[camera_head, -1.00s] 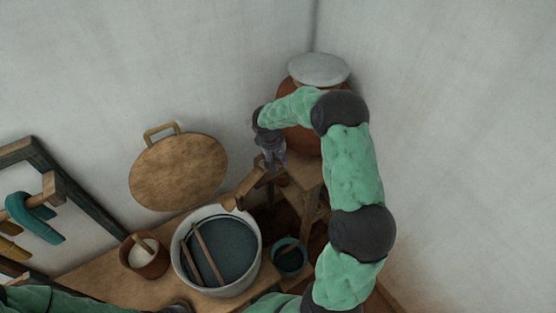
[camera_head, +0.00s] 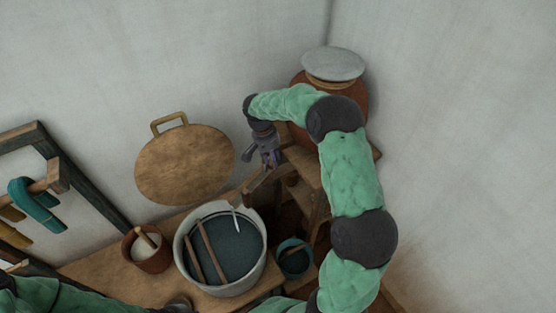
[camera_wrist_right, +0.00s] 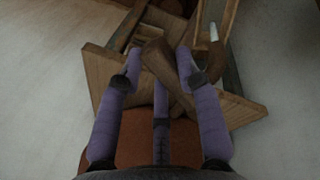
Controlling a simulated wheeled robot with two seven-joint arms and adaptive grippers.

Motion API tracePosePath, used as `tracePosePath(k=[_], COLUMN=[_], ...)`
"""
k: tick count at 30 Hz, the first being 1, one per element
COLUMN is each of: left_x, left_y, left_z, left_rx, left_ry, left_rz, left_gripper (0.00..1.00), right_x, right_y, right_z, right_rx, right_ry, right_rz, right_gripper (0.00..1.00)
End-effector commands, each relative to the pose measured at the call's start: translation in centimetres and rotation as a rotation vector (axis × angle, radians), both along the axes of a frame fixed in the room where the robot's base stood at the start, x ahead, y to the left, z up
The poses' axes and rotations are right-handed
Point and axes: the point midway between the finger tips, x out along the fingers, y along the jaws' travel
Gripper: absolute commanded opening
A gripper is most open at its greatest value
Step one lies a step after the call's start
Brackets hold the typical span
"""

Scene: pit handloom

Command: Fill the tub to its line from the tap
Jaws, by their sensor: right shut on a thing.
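The tub (camera_head: 179,262) is a pale round vessel on the wooden bench, holding dark liquid (camera_head: 238,250). A thin white stream (camera_head: 236,222) shows at its far side; a white streak also shows in the right wrist view (camera_wrist_right: 213,32). The tap (camera_wrist_right: 160,62) is a brown wooden piece in front of the clay jar (camera_head: 358,97). My right gripper (camera_head: 268,165) is at the tap, and in the right wrist view its purple fingers are closed around the wood. The tub's line cannot be made out.
Two sticks (camera_head: 212,250) lie across the tub. A brown pot (camera_head: 150,258) stands left of it and a small teal bucket (camera_head: 293,262) right. A round wooden lid (camera_head: 185,165) leans on the wall. A wooden stand (camera_head: 310,170) is below the jar.

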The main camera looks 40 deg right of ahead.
Motion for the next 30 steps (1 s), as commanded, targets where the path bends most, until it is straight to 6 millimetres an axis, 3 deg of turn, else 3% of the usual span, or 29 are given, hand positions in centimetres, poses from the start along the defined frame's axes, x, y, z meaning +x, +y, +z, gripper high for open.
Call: tracePosePath(k=[12,27,28,30], left_x=[0.01,0.01,0.01,0.0], left_y=[0.0,0.0,0.0,0.0], left_z=[-0.24,-0.25,-0.25,-0.25], left_rx=[0.0,0.0,0.0,0.0], left_ry=[0.0,0.0,0.0,0.0], left_rz=[0.0,0.0,0.0,0.0], left_gripper=[0.0,0.0,0.0,0.0], right_x=[1.04,1.16,1.16,1.16], right_y=[1.06,1.14,1.14,1.12], right_z=[-0.07,-0.07,-0.07,-0.07], right_rx=[0.002,0.002,0.002,0.002], right_ry=[0.001,-0.001,-0.001,-0.001], right_rz=[-0.164,-0.179,-0.179,-0.179], right_gripper=[0.0,0.0,0.43,0.6])
